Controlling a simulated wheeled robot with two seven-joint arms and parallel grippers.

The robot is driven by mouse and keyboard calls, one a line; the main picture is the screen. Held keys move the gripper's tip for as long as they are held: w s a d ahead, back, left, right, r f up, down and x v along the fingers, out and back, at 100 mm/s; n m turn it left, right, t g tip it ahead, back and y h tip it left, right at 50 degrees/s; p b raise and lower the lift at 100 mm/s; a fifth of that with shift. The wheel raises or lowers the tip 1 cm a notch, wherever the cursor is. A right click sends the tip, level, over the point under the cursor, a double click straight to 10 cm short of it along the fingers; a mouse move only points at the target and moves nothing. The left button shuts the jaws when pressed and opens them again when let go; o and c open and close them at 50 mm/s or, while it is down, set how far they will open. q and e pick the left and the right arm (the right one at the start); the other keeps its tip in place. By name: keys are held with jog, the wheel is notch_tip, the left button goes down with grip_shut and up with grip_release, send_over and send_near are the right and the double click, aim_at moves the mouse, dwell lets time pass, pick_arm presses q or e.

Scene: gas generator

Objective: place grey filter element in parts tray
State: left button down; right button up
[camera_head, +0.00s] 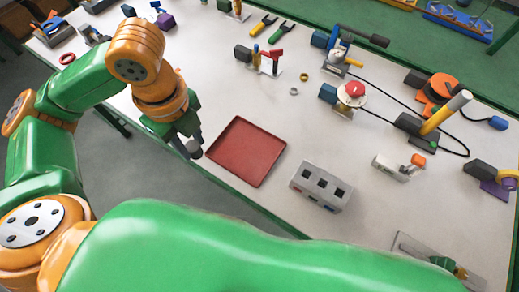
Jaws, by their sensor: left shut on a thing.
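My left gripper (187,141) is shut on a small grey cylinder, the grey filter element (193,147). The gripper hides most of it, and its lower end shows below the fingers. It is held just left of the red square parts tray (247,183), near the table's front edge. The inside of the tray looks empty. My right gripper does not show; a large green link of my arm fills the bottom of the head view.
A grey block with square holes (322,186) stands right of the tray. A red-topped part (354,89) with a cable, an orange part (440,88) and several tools lie farther back and right. Small rings (304,76) lie behind the tray.

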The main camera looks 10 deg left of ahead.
pick_arm(q)
jog(key=w+d+f, duration=0.2)
jog(key=w+f, duration=0.1)
jog(key=w+d+f, duration=0.2)
jog(key=d+f, duration=0.1)
jog(key=w+d+f, duration=0.2)
jog(key=w+f, duration=0.1)
jog(key=shift+w+d+b, duration=0.3)
notch_tip(320, 180, down, 3)
jog(key=shift+w+a+f, duration=0.1)
jog(key=shift+a, duration=0.05)
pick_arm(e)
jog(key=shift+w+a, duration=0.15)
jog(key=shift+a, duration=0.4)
pick_arm(q)
jog(key=c, duration=0.6)
grip_release()
jog(key=shift+f, duration=0.1)
jog(key=shift+o, duration=0.2)
